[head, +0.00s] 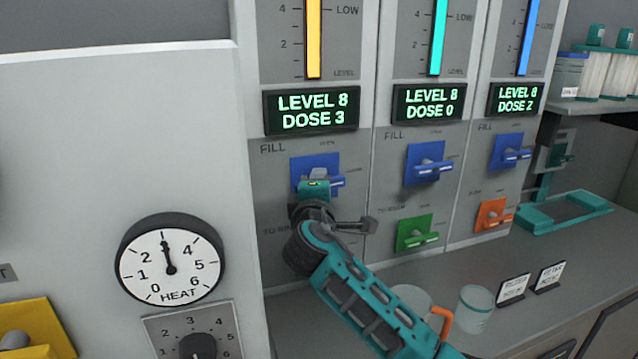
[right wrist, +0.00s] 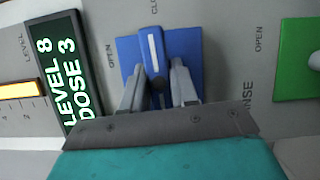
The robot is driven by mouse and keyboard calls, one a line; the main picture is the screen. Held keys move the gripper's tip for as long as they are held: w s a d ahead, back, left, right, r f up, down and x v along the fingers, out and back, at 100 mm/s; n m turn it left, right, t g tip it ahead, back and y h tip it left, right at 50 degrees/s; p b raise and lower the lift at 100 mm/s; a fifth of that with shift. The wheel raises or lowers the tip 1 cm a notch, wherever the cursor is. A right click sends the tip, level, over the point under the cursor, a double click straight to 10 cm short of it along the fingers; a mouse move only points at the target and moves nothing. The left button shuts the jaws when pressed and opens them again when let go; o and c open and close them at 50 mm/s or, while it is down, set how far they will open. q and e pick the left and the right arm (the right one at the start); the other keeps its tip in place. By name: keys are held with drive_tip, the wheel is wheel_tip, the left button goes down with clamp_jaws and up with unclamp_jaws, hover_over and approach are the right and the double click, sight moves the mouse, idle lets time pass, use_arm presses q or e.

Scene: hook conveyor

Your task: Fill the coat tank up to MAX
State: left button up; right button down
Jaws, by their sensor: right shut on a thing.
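Three tank columns stand side by side with yellow (head: 314,40), teal (head: 437,38) and blue (head: 529,38) level bars; their names are out of view. Each display reads level 8; the left display (head: 310,110) shows dose 3. Under it is a blue FILL valve (head: 328,163), whose handle (right wrist: 156,50) has a white stripe. The handle points toward the partly cut-off "CLO" label, with OPEN at its side. My right gripper (head: 314,190) is shut on this handle, one finger on each side in the right wrist view (right wrist: 158,85). My left gripper is out of view.
Other blue FILL valves are at the middle (head: 428,164) and right (head: 511,151). Below them are a green valve (head: 417,233) and an orange valve (head: 492,215). A HEAT dial (head: 170,262) is at left. Cups, including one (head: 474,308), and small signs stand on the counter.

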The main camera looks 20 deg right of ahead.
idle(0.4)
drive_tip(key=c, duration=1)
unclamp_jaws()
drive_tip(key=shift+o, duration=0.2)
drive_tip(key=v, duration=1.3)
drive_tip(key=shift+b, duration=0.3)
drive_tip(key=shift+d, duration=0.1)
